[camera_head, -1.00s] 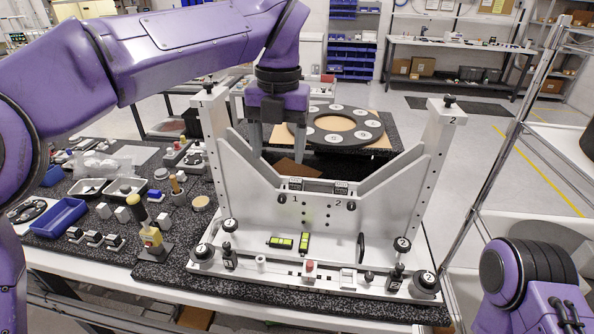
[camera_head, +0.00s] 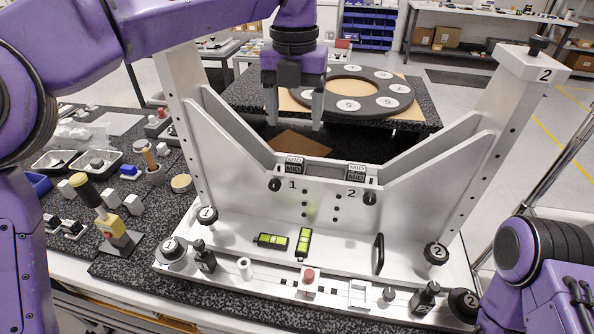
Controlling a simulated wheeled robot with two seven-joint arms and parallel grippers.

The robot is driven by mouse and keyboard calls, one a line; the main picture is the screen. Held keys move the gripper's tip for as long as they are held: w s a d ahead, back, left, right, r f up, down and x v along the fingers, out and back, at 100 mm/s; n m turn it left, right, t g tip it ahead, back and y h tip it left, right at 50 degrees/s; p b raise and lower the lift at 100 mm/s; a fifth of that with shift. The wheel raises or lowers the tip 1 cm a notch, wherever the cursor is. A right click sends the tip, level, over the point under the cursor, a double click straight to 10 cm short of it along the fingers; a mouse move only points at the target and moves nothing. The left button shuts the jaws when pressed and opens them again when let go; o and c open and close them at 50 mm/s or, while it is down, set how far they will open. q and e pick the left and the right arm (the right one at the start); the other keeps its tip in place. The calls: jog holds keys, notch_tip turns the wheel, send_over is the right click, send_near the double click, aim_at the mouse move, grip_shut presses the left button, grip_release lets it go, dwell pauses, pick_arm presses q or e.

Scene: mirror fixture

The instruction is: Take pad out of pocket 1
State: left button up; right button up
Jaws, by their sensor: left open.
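The grey mirror fixture (camera_head: 330,235) stands on the bench with two pockets at its low middle edge, marked 1 and 2. A dark pad labelled MID (camera_head: 294,168) sits in pocket 1, above the number 1. A similar MID pad (camera_head: 356,174) sits in pocket 2. My left gripper (camera_head: 294,120) points down with its two fingers apart and nothing between them. In the picture it is right above the pocket 1 pad, with a gap; its depth relative to the pad is hard to tell. My right arm shows at the lower right, but its gripper is out of view.
Sloping side braces (camera_head: 235,130) and tall posts flank the pockets. Two green-marked levels (camera_head: 304,243) lie on the fixture base. A dark ring with white discs (camera_head: 350,98) lies on a table behind. A yellow-handled tool (camera_head: 100,205) and trays stand to the left.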

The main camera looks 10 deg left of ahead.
aim_at(295, 160)
pick_arm(q)
jog(key=f, duration=0.5)
jog(key=f+p, duration=0.1)
jog(key=f, duration=0.3)
jog(key=shift+w+f, duration=0.2)
jog(key=shift+f, duration=0.15)
jog(key=c, duration=1.1)
